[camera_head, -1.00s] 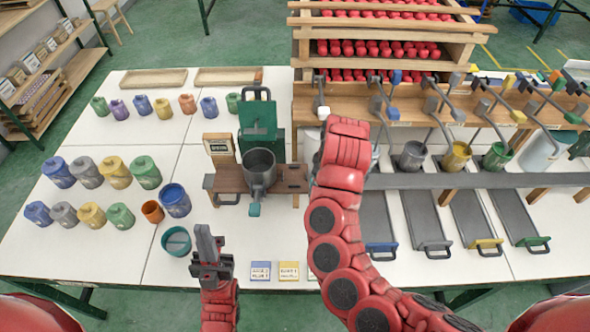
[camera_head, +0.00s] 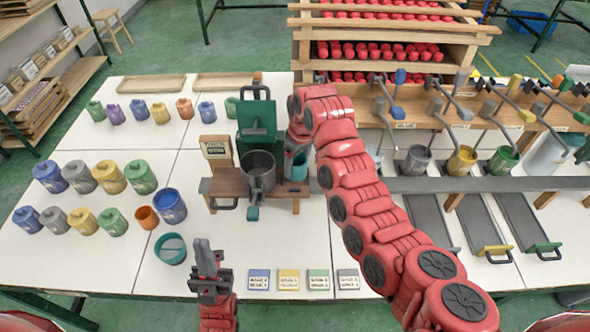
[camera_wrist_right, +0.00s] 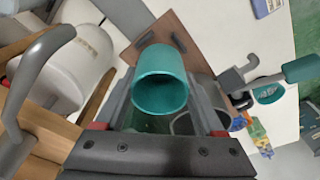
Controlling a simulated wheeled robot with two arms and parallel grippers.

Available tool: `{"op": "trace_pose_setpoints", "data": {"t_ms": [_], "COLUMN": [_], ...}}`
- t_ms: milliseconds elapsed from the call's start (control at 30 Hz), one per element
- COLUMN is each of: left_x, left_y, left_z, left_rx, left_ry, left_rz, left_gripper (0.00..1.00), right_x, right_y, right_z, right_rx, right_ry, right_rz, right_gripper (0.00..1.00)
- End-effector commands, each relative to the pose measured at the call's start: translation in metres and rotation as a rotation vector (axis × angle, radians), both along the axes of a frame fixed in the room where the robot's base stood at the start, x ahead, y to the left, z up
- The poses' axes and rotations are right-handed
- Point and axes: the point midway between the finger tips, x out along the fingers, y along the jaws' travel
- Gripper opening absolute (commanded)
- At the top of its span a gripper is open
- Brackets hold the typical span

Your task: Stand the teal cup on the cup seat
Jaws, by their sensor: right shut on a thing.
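The teal cup (camera_wrist_right: 160,80) is between the fingers of my right gripper (camera_wrist_right: 165,112), which is shut on it. Its open mouth faces the wrist camera. In the head view the cup (camera_head: 299,166) shows partly beside my right wrist, over the right end of the wooden stand (camera_head: 228,187). The stand's board (camera_wrist_right: 172,28) lies beyond the cup in the wrist view. The cup seat cannot be made out clearly, and I cannot tell whether the cup touches the stand. My left gripper (camera_head: 208,262) is low over the table's front, apart from the cup; its jaw state is unclear.
A grey pot (camera_head: 258,172) stands on the stand, left of the cup. A green device (camera_head: 257,118) rises behind it. A teal-rimmed tub (camera_head: 171,249) sits near my left gripper. Several coloured jars fill the left side. A rack with levers (camera_head: 440,108) is at right.

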Motion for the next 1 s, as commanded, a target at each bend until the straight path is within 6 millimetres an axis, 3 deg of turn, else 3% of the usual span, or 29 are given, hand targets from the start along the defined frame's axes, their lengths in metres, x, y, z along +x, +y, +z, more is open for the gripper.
{"op": "trace_pose_setpoints", "data": {"t_ms": [267,467,833,867,1000], "left_x": [0.000,0.000,0.000,0.000,0.000], "left_y": [0.000,0.000,0.000,0.000,0.000], "left_z": [0.009,0.029,0.023,0.023,0.024], "left_rx": [0.000,0.000,0.000,0.000,0.000], "left_ry": [0.000,0.000,0.000,0.000,0.000], "left_rz": [0.000,0.000,0.000,0.000,0.000], "left_gripper": [0.00,0.00,0.00,0.00,0.00], "right_x": [0.006,0.005,0.006,0.006,0.006], "right_y": [0.005,0.004,0.004,0.004,0.004], "right_z": [-0.004,-0.029,-0.040,-0.040,-0.039], "right_rx": [0.006,0.003,0.004,0.004,0.004], "right_ry": [0.006,0.008,0.003,0.003,0.003], "right_rz": [-0.007,-0.006,-0.005,-0.006,-0.006], "right_gripper": [0.16,0.16,0.16,0.73,0.98]}}
